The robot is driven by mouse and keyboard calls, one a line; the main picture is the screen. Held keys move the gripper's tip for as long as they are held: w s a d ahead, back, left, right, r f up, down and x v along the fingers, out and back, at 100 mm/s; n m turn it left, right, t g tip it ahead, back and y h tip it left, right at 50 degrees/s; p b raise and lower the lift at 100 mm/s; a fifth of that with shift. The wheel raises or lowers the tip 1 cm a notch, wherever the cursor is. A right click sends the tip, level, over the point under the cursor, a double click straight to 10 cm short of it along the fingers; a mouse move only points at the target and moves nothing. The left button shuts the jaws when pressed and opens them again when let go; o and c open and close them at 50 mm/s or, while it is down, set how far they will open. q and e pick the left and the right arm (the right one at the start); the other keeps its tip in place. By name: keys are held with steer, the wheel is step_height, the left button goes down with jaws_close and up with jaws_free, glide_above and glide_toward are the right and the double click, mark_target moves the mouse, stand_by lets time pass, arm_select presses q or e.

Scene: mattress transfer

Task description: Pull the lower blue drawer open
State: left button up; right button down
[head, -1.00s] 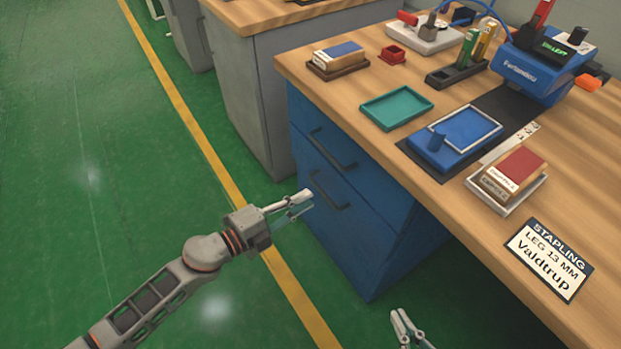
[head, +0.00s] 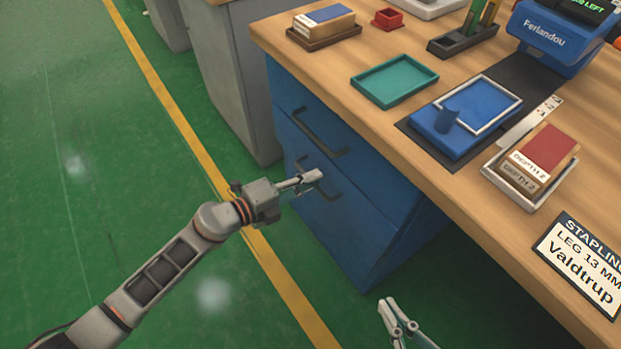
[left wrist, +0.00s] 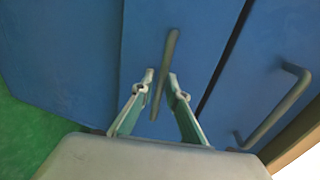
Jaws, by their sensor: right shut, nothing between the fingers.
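The lower blue drawer (head: 340,225) is the lower front of the blue cabinet under the bench and looks shut. Its dark bar handle (head: 330,186) is partly hidden by my left gripper (head: 316,178). In the left wrist view the handle (left wrist: 171,50) stands between the two fingertips of my left gripper (left wrist: 160,77). The fingers are apart, one on each side of the bar, with a small gap showing. The upper drawer's handle (left wrist: 285,105) is to the right there. My right gripper (head: 392,310) is shut and empty, low in the head view.
The wooden bench top (head: 360,110) overhangs the cabinet, with a teal tray (head: 395,80), a blue fixture (head: 465,115) and a stapler machine (head: 555,40) on it. A grey cabinet (head: 230,80) stands to the left. The green floor (head: 70,200) in front is clear.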

arm_select(q)
steer(key=shift+w+d, duration=0.1)
steer(key=shift+d, duration=0.05)
jaws_close()
